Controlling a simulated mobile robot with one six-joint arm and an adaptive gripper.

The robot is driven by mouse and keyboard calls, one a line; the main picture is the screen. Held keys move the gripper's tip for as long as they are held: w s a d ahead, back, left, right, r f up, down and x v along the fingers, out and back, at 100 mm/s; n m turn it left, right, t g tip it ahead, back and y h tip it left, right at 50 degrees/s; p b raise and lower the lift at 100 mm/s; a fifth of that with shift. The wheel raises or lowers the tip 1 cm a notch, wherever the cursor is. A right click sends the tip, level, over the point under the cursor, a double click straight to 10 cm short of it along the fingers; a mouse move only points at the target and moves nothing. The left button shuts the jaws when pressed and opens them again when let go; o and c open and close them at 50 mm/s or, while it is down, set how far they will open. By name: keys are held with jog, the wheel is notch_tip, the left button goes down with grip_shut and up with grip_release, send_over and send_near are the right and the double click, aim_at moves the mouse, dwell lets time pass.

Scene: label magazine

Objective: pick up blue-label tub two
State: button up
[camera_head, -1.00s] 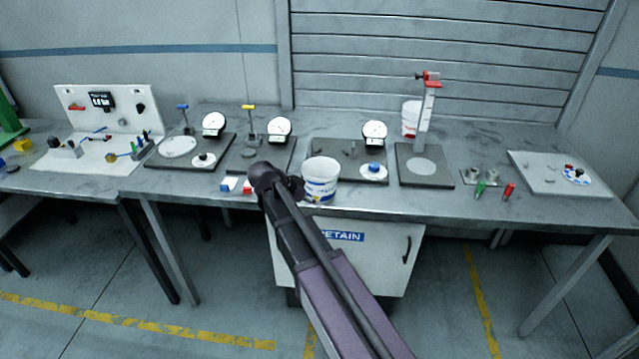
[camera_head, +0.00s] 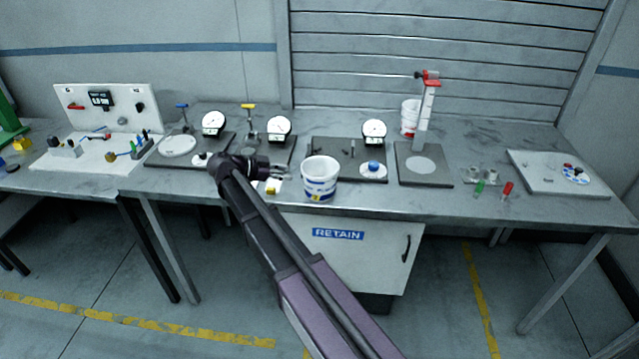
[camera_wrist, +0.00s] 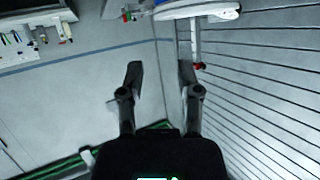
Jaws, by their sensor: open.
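A white open-topped tub with a blue label band (camera_head: 319,182) stands upright near the front edge of the bench. It has a small yellow mark low on its front; I cannot read a number. My gripper (camera_head: 280,169) is just left of this tub in the head view, above the bench and apart from it. In the wrist view my gripper (camera_wrist: 160,78) shows two spread fingers with nothing between them. I cannot make out the tub for certain in the wrist view.
A red-banded white tub (camera_head: 409,117) stands at the back, beside a red-topped stand (camera_head: 426,115). Dial gauges on dark plates (camera_head: 330,152) stand behind the blue-label tub.

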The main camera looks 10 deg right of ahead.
jog(key=b, duration=0.3)
send_near(324, 179)
jog(key=x, duration=0.3)
jog(key=shift+w+d, duration=0.35)
jog(key=shift+w+d+f, duration=0.1)
jog(key=shift+d+f, duration=0.1)
jog(key=shift+d, duration=0.4)
jog(key=x, duration=0.1)
jog(key=b+x, duration=0.2)
jog(key=x, duration=0.1)
jog(key=shift+s+f, duration=0.25)
jog(key=shift+w+d+f, duration=0.15)
jog(key=shift+d, duration=0.35)
jog(key=shift+c, duration=0.2)
grip_shut()
